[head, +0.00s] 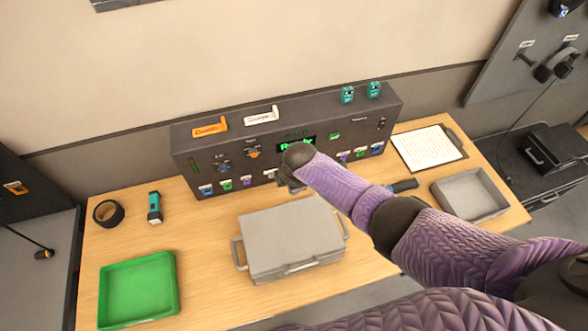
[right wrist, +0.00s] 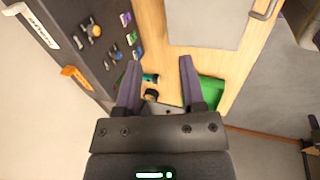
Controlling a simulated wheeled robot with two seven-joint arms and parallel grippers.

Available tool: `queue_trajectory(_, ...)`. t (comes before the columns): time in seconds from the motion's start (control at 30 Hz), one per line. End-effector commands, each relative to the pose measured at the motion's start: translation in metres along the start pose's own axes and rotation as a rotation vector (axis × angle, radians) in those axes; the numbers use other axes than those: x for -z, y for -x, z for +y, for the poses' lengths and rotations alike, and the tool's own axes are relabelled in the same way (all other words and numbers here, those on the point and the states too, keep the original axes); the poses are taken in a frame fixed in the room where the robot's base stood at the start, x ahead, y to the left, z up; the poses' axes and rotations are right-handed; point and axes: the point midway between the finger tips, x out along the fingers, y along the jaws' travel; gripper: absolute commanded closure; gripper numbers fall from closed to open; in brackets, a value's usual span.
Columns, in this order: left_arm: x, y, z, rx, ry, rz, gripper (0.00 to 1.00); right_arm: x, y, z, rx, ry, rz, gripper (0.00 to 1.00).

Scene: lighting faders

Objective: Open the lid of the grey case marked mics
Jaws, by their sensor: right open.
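The grey case (head: 290,240) lies flat on the wooden table, in front of the console. Its lid is down, and it has a handle at each side and a latch area on its front edge. No mics marking is readable on it. In the right wrist view part of the case (right wrist: 205,24) shows at the top, with a side handle (right wrist: 263,8). My right gripper (right wrist: 160,62) is open and empty, above the table between the console and the case. In the head view my forearm mostly hides it. My left gripper is not in view.
The black console (head: 230,160) with faders and switches stands along the back. A green tray (head: 140,288), black tape roll (head: 108,212) and teal torch (head: 155,208) are on the left. A grey tray (head: 470,194) and clipboard (head: 428,147) are on the right.

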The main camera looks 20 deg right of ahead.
Motion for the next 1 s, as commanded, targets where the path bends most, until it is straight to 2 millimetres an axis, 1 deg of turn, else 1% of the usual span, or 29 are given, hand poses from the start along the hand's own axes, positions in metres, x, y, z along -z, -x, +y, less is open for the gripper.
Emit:
queue_trajectory(0.03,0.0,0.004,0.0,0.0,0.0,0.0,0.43,0.0,0.007,0.001,-0.002,0.001,0.001,0.49)
queue_trajectory(0.13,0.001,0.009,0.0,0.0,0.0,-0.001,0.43,0.0,0.017,0.0,-0.002,0.002,0.001,0.49)
queue_trajectory(0.43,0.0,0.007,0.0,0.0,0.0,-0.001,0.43,0.0,0.041,-0.002,-0.001,0.0,0.001,0.49)
queue_trajectory(0.73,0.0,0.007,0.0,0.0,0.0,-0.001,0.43,0.0,0.044,-0.002,0.0,0.0,0.0,0.49)
queue_trajectory(0.8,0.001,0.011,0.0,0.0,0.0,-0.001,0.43,0.0,0.045,-0.002,0.001,0.0,-0.001,0.49)
queue_trajectory(1.0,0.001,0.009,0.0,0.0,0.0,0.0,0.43,0.0,0.044,-0.002,0.0,0.0,0.0,0.49)
